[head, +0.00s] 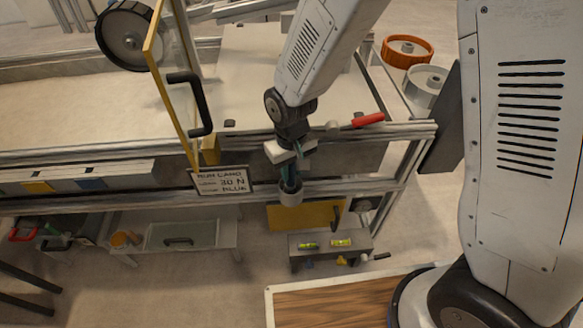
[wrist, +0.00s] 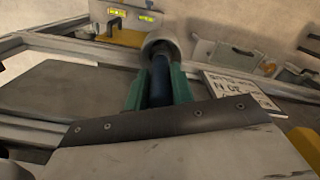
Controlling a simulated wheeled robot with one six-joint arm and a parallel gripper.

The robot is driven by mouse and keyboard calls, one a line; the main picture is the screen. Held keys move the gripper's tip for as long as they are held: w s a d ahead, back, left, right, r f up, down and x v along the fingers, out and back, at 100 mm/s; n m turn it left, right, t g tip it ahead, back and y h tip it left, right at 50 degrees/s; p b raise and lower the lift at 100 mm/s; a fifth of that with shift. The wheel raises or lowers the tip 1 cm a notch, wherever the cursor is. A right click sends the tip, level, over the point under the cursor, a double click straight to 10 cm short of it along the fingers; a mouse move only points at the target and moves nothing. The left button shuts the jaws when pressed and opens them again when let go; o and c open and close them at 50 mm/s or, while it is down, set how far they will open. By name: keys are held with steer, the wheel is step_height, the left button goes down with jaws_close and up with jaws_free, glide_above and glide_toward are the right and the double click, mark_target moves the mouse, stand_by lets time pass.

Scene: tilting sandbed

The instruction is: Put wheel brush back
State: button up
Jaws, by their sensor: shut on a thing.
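My gripper (head: 291,175) points down at the front rail of the sandbed. In the wrist view its green fingers (wrist: 159,92) are shut on a dark blue handle (wrist: 160,78), which I take to be the wheel brush. The far end of the brush runs into the mouth of a round grey cup (wrist: 161,42). In the head view the cup (head: 290,197) is right below my fingertips, by the rail. The brush's bristles are hidden, and I cannot tell how deep it sits or whether it touches the cup's bottom.
A run card (head: 221,182) hangs left of the cup. A yellow-edged clear door (head: 172,75) with a black handle stands further left. A red lever (head: 368,119) sticks out on the right. A small bench with levels (head: 328,243) stands below.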

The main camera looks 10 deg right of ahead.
steer(key=o, duration=1)
steer(key=shift+f, duration=0.1)
step_height(320, 180, up, 12)
steer(key=shift+r, duration=0.2)
steer(key=s+d+r+m+t, duration=0.1)
steer(key=s+d+r+m, duration=0.1)
steer(key=s+d+r, duration=0.5)
steer(key=s+d+r+m, duration=0.1)
steer(key=s+d+r, duration=0.45)
steer(key=d, duration=0.45)
steer(key=s+d+r+m, duration=0.1)
steer(key=s+d+r, duration=0.1)
steer(key=s, duration=0.5)
steer(key=shift+d+m, duration=0.3)
steer(key=shift+d, duration=0.55)
steer(key=shift+w+r, duration=0.1)
